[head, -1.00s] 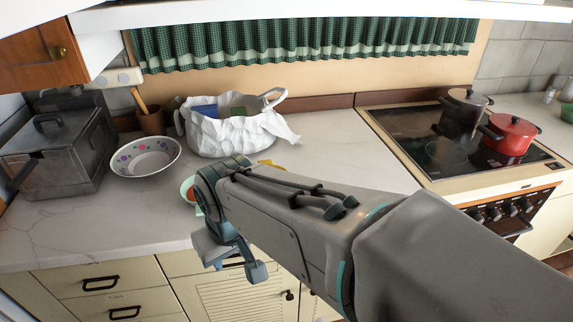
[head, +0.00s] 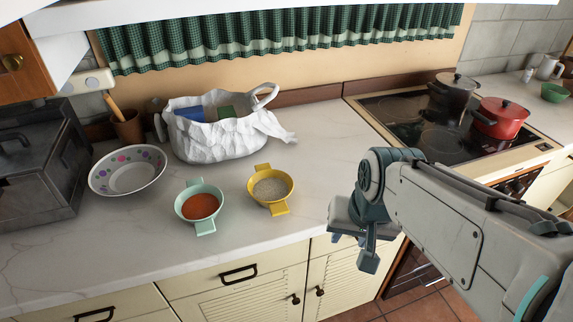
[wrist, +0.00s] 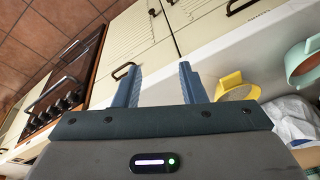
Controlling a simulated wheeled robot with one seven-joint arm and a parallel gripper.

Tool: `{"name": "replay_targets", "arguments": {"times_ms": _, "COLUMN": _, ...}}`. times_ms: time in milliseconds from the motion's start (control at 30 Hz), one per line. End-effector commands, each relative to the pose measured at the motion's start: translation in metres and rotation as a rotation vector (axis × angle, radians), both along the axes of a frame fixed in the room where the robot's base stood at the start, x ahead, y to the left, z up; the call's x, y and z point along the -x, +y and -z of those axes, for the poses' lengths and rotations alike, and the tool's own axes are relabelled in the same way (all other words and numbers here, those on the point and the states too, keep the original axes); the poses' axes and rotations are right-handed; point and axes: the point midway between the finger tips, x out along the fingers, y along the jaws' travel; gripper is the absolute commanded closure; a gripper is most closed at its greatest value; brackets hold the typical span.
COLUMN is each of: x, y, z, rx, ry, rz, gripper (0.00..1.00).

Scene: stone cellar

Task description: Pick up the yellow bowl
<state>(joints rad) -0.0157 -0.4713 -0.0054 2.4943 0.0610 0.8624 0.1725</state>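The yellow bowl (head: 271,186) stands upright on the pale countertop, with two tab handles and a pale grainy filling. In the wrist view its yellow rim and handle (wrist: 236,84) show just right of my fingers. A mint-green bowl (head: 201,206) with orange-red contents stands to its left in the head view; it also shows at the wrist view's right edge (wrist: 302,62). My gripper (wrist: 158,75) has its two blue fingers spread apart with nothing between them. In the head view it hangs right of the yellow bowl, by the counter's front edge, its fingers mostly hidden.
A white bag (head: 218,128) stands behind the bowls. A dotted white bowl (head: 127,172) and a dark metal box (head: 35,165) stand at the left. A stove with a red pot (head: 499,119) is at the right. The counter (head: 325,150) right of the yellow bowl is clear.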

Motion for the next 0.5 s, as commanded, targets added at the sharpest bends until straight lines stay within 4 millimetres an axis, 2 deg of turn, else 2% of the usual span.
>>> {"name": "replay_targets", "arguments": {"times_ms": 33, "x": -0.007, "y": 0.005, "z": -0.007, "rx": -0.048, "ry": 0.009, "rz": 0.088, "gripper": 0.63}}
{"name": "replay_targets", "arguments": {"times_ms": 200, "x": -0.037, "y": 0.024, "z": -0.019, "rx": -0.272, "ry": 0.057, "rz": 0.536, "gripper": 0.63}}
{"name": "replay_targets", "arguments": {"times_ms": 500, "x": -0.094, "y": 0.048, "z": -0.033, "rx": -0.634, "ry": 0.226, "rz": 1.418, "gripper": 0.63}}
